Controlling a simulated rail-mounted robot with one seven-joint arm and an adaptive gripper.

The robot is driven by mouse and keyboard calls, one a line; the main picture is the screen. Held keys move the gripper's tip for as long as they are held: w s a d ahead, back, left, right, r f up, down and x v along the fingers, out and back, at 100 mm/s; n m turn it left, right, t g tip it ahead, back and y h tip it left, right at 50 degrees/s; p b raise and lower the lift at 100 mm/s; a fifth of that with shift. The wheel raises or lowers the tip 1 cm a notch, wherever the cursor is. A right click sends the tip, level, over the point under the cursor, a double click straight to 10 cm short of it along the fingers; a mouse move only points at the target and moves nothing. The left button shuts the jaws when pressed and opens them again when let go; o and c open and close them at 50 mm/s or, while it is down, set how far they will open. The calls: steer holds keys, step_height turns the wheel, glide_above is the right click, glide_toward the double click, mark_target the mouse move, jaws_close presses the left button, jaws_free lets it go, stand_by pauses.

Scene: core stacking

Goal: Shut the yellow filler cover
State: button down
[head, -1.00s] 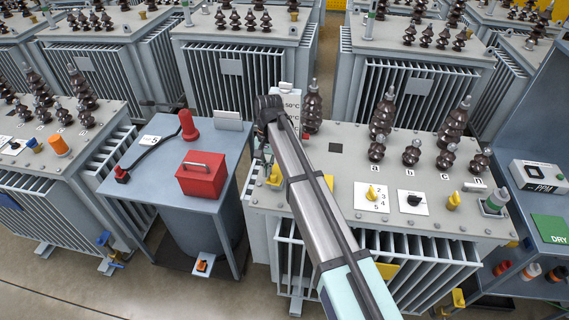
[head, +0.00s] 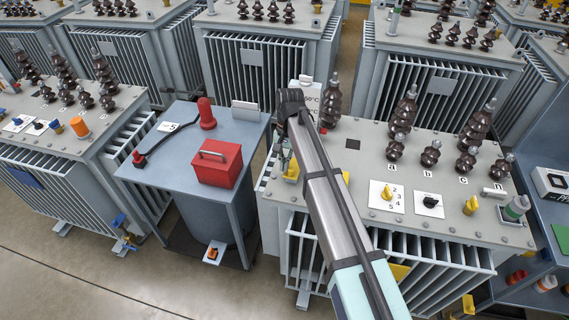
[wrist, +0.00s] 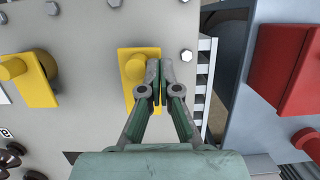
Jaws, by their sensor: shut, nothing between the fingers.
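A yellow plate with a round knob (wrist: 133,68) lies on the grey transformer top near its left edge; in the head view it shows as a yellow piece (head: 291,170) under my gripper. A second yellow plate with a knob (wrist: 35,85) lies farther left in the wrist view, with a dark round shape beside it; in the head view my arm hides most of it. I cannot tell for certain which is the filler cover. My gripper (wrist: 161,66) is shut and empty, its fingertips over the right side of the nearer plate; contact cannot be told.
A red box (head: 217,164) stands on the blue-grey table left of the transformer (head: 312,202), across a narrow gap. Tall brown bushings (head: 403,115) rise at the back right. A yellow selector (head: 388,192) and a black knob (head: 431,202) sit right of my arm.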

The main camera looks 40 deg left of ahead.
steer(key=shift+w, duration=0.15)
steer(key=shift+w+d+r, duration=0.1)
steer(key=shift+w+d, duration=0.05)
steer(key=shift+w, duration=0.45)
